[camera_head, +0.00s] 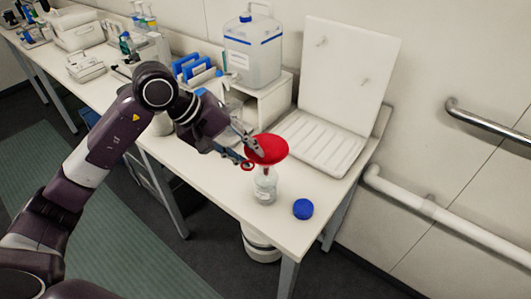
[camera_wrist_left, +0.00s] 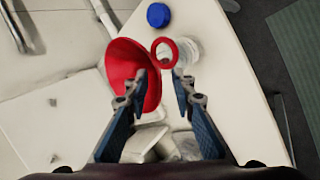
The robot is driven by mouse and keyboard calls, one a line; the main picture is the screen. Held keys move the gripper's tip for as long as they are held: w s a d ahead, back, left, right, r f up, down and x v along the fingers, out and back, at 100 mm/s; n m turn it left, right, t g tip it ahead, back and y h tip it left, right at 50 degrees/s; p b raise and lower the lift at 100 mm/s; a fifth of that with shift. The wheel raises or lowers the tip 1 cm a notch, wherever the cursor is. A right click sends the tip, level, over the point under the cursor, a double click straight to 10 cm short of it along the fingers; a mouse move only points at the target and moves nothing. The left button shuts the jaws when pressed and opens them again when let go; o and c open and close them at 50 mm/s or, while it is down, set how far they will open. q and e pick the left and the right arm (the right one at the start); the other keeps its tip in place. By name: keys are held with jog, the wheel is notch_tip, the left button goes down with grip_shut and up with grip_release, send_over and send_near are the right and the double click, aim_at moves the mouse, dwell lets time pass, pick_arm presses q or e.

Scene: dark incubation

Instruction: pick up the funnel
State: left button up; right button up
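The red funnel (camera_head: 268,149) sits over the mouth of a clear bottle (camera_head: 265,188) near the front right of the bench. A red ring at its side shows in both views. My left gripper (camera_head: 251,156) is at the funnel's left side in the head view, with its fingers apart. In the left wrist view, the funnel (camera_wrist_left: 122,66) lies behind the left finger, and its edge reaches into the gap of the open gripper (camera_wrist_left: 158,82). I cannot tell whether a finger touches it. The bottle (camera_wrist_left: 189,52) is partly hidden there. My right gripper is not in view.
A blue cap (camera_head: 302,208) lies on the bench right of the bottle. A white drying rack (camera_head: 326,138) with an upright board stands behind. A large jug (camera_head: 252,50) sits on a white shelf at the back. The bench's front edge is close to the bottle.

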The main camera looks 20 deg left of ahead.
pick_arm(q)
jog(key=shift+c, duration=0.3)
grip_shut()
jog(key=shift+r, duration=0.1)
